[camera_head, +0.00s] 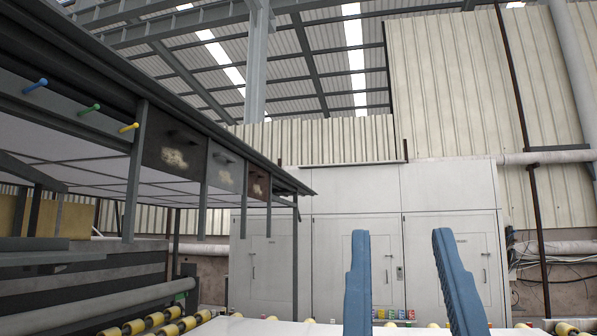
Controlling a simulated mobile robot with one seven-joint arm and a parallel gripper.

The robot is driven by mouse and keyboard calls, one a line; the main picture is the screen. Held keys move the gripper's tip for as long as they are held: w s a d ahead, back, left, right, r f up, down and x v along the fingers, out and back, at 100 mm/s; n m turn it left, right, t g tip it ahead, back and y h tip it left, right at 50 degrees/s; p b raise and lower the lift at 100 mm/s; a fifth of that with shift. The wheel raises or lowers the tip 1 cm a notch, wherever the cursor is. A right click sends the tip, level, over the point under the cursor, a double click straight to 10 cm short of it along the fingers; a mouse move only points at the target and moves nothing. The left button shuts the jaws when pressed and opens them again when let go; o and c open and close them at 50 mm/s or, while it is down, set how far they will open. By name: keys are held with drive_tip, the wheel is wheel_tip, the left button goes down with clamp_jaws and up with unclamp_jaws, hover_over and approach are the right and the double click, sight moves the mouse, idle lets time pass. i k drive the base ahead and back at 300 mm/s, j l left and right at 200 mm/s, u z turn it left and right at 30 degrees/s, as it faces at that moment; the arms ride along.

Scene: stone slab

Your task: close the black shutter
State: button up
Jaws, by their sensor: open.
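The black shutter (174,146) is a dark square panel with a pale smudge, hanging under the roof edge of the structure on the left, between upright posts. A small dark knob seems to stick out near its top. A grey shutter (225,171) and a reddish-brown shutter (257,183) follow to its right, farther away. I cannot tell how far the black shutter is open. My gripper (399,236) shows as two blue fingers at lower right, spread apart with nothing between them. It is well to the right of the black shutter and lower in the picture, not touching it.
Blue (35,87), green (90,109) and yellow (129,128) pegs stick out left of the shutters. A pale slab (265,328) and yellow-ringed rollers (155,320) lie below. White cabinets (270,262) stand behind. The space between gripper and shutters looks clear.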

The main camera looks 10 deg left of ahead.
sight(170, 147)
drive_tip(key=u, duration=0.55)
drive_tip(key=i+u, duration=0.15)
drive_tip(key=u, duration=0.25)
drive_tip(key=i+l+u, duration=0.1)
drive_tip(key=u, duration=0.35)
drive_tip(key=i+l+u, duration=0.1)
drive_tip(key=u, duration=0.3)
drive_tip(key=i+l+u, duration=0.2)
drive_tip(key=u, duration=0.2)
